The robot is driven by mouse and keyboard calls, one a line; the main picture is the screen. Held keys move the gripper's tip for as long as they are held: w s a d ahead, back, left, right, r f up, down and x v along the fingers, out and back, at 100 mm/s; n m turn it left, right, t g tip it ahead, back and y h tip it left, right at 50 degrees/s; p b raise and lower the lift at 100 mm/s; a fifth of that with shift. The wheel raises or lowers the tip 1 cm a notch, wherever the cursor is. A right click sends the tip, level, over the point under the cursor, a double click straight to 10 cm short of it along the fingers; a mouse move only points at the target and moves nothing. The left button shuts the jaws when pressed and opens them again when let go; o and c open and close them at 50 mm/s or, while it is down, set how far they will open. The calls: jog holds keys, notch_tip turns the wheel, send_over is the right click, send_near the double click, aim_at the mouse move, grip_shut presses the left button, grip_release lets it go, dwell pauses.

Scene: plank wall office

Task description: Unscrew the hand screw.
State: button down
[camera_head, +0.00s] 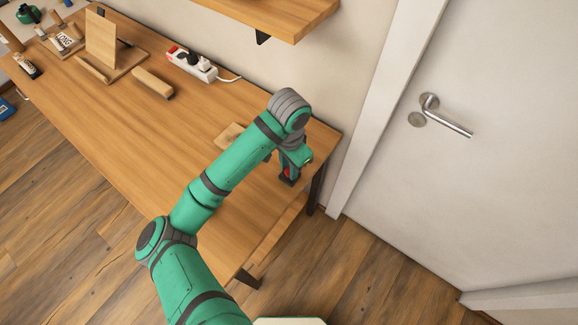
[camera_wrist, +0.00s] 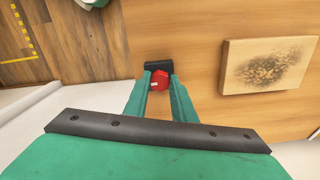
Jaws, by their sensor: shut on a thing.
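The hand screw has a red knob (camera_wrist: 160,79) and sits at a black block (camera_wrist: 158,66) on the wooden table. In the wrist view my gripper (camera_wrist: 159,84) has its two green fingers on either side of the red knob, shut on it. In the head view my gripper (camera_head: 288,170) points down at the table's right end, and a little of the red knob shows between its fingers. The screw's shaft and thread are hidden.
A wooden board (camera_wrist: 270,65) with a dark patch lies beside the screw. A power strip (camera_head: 193,64), a wooden block (camera_head: 152,82) and a wooden stand (camera_head: 101,38) are farther back. A shelf (camera_head: 262,12) hangs above. The table's middle is clear; a door (camera_head: 480,80) stands at right.

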jog(key=n, duration=0.4)
jog(key=shift+n, duration=0.4)
jog(key=shift+d, duration=0.1)
jog(key=n, duration=0.3)
dwell(0.3)
jog(key=shift+r, duration=1.4)
jog(key=shift+r, duration=1.4)
